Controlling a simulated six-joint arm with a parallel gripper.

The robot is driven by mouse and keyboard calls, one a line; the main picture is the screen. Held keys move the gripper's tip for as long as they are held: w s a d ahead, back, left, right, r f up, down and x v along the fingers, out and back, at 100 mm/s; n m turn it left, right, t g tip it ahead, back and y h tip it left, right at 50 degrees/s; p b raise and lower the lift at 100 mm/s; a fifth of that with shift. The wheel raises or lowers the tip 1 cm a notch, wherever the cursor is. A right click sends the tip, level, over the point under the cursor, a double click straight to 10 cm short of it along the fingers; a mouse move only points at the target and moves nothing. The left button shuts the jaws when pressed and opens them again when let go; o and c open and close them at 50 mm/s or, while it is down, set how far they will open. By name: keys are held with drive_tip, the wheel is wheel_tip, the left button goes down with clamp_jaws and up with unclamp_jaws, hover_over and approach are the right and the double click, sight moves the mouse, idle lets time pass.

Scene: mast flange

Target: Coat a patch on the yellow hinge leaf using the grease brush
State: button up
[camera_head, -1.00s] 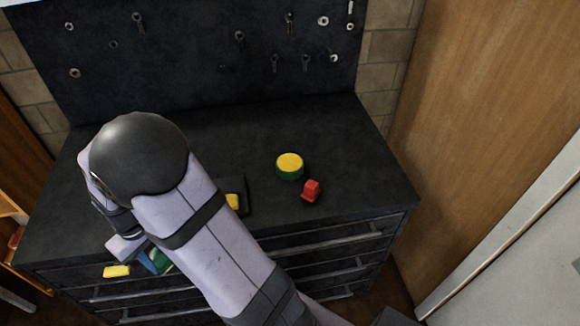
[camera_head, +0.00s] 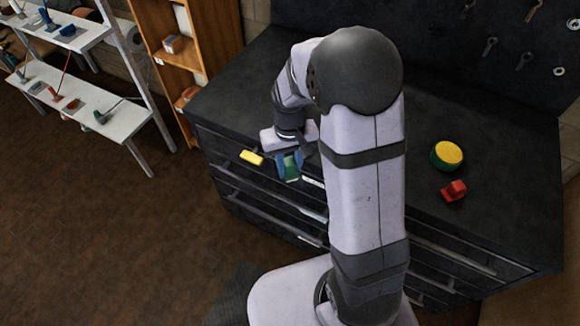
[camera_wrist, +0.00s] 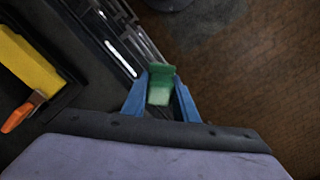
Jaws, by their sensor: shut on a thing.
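My gripper (camera_wrist: 160,105), with blue fingers, is shut on a green block-like thing with a paler green face, which I take to be the grease brush (camera_wrist: 161,85). In the head view the gripper (camera_head: 289,166) holds it in front of the drawer fronts, near the bench's front edge. A yellow piece (camera_head: 251,157) shows just left of the gripper, apart from it. In the wrist view a yellow slab (camera_wrist: 27,62) with an orange part (camera_wrist: 22,111) lies at the left against a dark plate. I cannot tell whether these two yellow things are the same, or which is the hinge leaf.
A round yellow-topped green tin (camera_head: 447,156) and a small red block (camera_head: 453,191) stand on the dark bench (camera_head: 520,215), right of my arm. My arm hides the bench's middle. A white shelf rack (camera_head: 85,95) and wooden shelf (camera_head: 205,40) stand left. Floor left is clear.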

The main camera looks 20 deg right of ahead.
drive_tip(key=w+d+r+m+p, duration=0.1)
drive_tip(key=w+d+r+p, duration=0.1)
drive_tip(key=d, duration=0.6)
drive_tip(key=w+d+r+m+p, duration=0.2)
drive_tip(key=w+d+r+p, duration=0.1)
drive_tip(key=d, duration=0.5)
drive_tip(key=w+d+r+m+p, duration=0.2)
drive_tip(key=w+d+r+p, duration=0.1)
drive_tip(key=d, duration=0.5)
drive_tip(key=shift+r+p, duration=0.9)
drive_tip(key=shift+p, duration=0.3)
drive_tip(key=s+d+m, duration=0.2)
drive_tip(key=s+d, duration=0.2)
drive_tip(key=d, duration=0.6)
drive_tip(key=m+b, duration=0.2)
hover_over(448, 153)
drive_tip(key=shift+d+f, duration=0.2)
drive_tip(key=shift+f, duration=0.05)
drive_tip(key=shift+f, duration=0.1)
drive_tip(key=shift+f+b, duration=2.3)
drive_tip(key=shift+f, duration=0.6)
drive_tip(key=shift+a+f, duration=0.15)
drive_tip(key=shift+f, duration=0.5)
